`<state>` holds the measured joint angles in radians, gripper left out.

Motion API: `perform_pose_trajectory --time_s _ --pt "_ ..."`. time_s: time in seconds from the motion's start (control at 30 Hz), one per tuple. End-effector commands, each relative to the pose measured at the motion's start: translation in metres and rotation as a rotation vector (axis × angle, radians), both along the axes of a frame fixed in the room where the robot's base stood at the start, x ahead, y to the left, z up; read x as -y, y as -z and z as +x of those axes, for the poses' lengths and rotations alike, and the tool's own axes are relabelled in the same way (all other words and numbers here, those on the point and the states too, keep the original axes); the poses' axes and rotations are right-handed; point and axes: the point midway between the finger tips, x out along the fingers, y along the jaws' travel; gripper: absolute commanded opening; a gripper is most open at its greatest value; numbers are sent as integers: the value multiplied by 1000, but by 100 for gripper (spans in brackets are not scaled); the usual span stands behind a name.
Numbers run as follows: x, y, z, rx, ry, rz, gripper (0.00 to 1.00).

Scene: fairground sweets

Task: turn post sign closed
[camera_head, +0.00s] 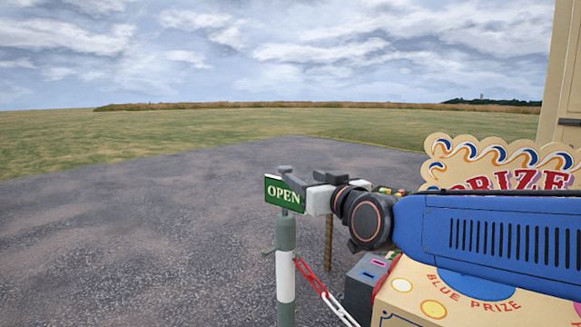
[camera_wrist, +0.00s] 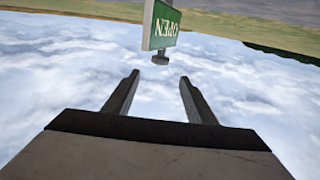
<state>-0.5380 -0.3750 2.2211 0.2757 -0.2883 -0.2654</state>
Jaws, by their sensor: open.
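The post sign (camera_head: 280,194) is a small green board with a pale edge, reading OPEN in white. It sits at the top of a grey-green post (camera_head: 285,235) with a white band. My gripper (camera_head: 302,181) is close to the sign in the head view, overlapping its right end. In the wrist view, where the scene appears upside down, the sign (camera_wrist: 170,25) shows OPEN inverted, with a dark knob (camera_wrist: 160,59) at its end. My gripper (camera_wrist: 160,84) is open there, with the sign and knob just beyond the fingertips and nothing between them.
A red and white chain (camera_head: 318,284) hangs from the post towards the lower right. A dark box (camera_head: 364,284) and a cream PRIZE stall (camera_head: 470,288) stand at the right, below and behind my arm. Open tarmac (camera_head: 130,235) lies to the left.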

Motion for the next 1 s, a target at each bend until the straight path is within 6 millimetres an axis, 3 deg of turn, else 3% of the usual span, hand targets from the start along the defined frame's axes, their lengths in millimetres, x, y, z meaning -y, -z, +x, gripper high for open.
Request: perform_pose_trajectory --time_s 1.0 --pt "-62 1 127 -4 0 -2 51"
